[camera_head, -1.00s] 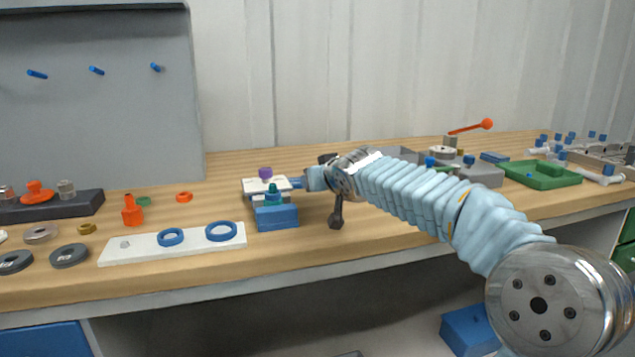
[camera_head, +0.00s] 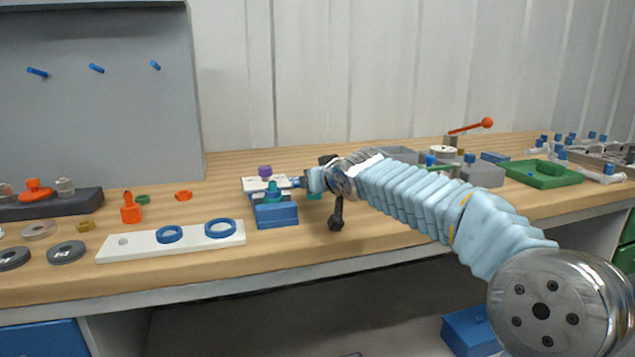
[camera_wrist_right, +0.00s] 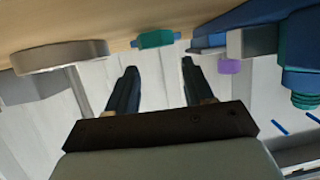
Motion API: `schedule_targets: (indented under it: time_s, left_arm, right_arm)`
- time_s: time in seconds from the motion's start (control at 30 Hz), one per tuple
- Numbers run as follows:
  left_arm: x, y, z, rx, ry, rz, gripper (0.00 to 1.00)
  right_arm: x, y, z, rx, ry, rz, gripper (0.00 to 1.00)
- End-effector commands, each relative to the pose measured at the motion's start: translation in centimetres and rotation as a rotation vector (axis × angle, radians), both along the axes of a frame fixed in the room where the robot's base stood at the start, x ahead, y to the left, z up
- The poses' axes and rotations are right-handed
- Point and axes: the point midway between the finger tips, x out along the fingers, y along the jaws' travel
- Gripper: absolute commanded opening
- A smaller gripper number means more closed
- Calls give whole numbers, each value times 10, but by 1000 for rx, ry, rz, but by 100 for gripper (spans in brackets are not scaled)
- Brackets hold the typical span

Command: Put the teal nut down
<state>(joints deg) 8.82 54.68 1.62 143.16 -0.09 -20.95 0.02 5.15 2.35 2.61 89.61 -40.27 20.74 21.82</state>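The teal nut (camera_wrist_right: 155,39) lies on the wooden bench in the right wrist view, with small blue bits at its sides. In the head view a teal patch (camera_head: 314,195) shows just under my right wrist, mostly hidden by it. My right gripper (camera_wrist_right: 160,72) is open. Its two dark fingers stand apart with nothing between them, and the nut is past the fingertips, apart from them. In the head view this gripper (camera_head: 299,183) is side-on beside the blue block. My left gripper is in no view.
A blue block (camera_head: 277,216) with a teal threaded piece (camera_head: 273,193) and a purple knob (camera_head: 265,171) stand just left of the right gripper. A white plate (camera_head: 190,242) with blue rings lies further left. A green tray (camera_head: 540,180) is at the right.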

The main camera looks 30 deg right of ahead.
Motion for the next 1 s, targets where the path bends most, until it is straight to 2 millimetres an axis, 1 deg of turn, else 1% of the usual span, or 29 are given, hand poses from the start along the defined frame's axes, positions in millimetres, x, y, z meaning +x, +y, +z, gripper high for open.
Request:
schedule_targets:
  time_s: [0.03,0.07,0.1,0.3,0.43,0.57,0.6,0.7,0.9,1.0]
  left_arm:
    - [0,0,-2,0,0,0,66]
    - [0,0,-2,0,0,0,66]
    - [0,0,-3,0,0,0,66]
    - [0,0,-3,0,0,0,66]
    - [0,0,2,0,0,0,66]
    - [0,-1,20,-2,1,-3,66]
    - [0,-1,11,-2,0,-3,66]
    - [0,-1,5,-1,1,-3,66]
    - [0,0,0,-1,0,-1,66]
    - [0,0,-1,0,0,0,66]
  right_arm:
    - [1,1,-17,5,33,-1,60]
    - [1,1,-17,5,34,-1,65]
    - [1,1,-18,5,34,-1,67]
    - [1,0,-19,6,36,-2,67]
    - [1,0,-14,6,36,-3,67]
    - [1,0,1,5,36,-3,67]
    - [-8,1,-1,4,31,-3,67]
    - [-32,6,10,2,23,-1,67]
    - [-76,13,33,2,19,-2,67]
    - [-92,16,41,2,17,-1,67]
